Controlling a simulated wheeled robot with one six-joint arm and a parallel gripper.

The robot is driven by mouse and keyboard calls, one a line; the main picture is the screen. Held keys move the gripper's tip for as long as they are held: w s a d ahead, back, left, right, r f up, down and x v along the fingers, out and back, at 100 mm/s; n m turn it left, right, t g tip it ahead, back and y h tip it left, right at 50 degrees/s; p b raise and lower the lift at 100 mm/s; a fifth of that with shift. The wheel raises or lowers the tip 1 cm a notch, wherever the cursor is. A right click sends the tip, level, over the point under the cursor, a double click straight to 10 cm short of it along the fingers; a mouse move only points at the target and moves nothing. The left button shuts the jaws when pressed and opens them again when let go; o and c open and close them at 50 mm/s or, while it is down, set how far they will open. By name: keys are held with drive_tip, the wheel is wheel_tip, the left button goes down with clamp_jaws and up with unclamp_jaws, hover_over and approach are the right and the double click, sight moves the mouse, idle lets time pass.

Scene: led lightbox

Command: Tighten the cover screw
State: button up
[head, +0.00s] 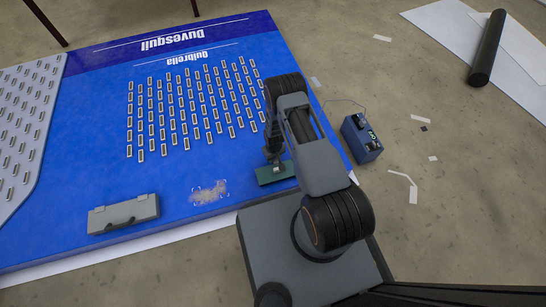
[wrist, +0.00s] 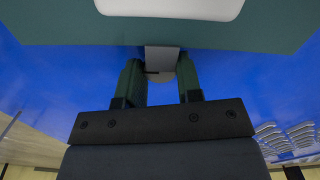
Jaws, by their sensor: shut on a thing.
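My gripper (head: 273,152) is low over the right part of the blue panel (head: 95,185). In the wrist view its two green fingers (wrist: 161,75) are closed around a small grey block (wrist: 162,58). This block meets the edge of a dark green plate (wrist: 60,28), which has a white rounded patch on it. The green plate also shows in the head view (head: 268,178), just below my gripper, at the panel surface; I cannot tell whether it touches. A long grey box (head: 123,214) lies on the panel at lower left. I cannot make out a screw in either view.
Rows of small light modules (head: 195,105) cover the panel's middle. A pale dusty smudge (head: 209,192) lies left of the green plate. A black roll (head: 487,48) lies at upper right.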

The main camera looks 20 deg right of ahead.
drive_tip(key=shift+a, duration=0.1)
drive_tip(key=shift+c, duration=1)
drive_tip(key=shift+m, duration=0.3)
drive_tip(key=m+b, duration=0.1)
drive_tip(key=m, duration=0.1)
drive_tip(key=shift+m, duration=0.4)
drive_tip(key=shift+m+b, duration=0.3)
drive_tip(key=shift+m, duration=1.8)
drive_tip(key=o, duration=0.9)
drive_tip(key=shift+o, duration=0.2)
drive_tip(key=shift+r, duration=0.1)
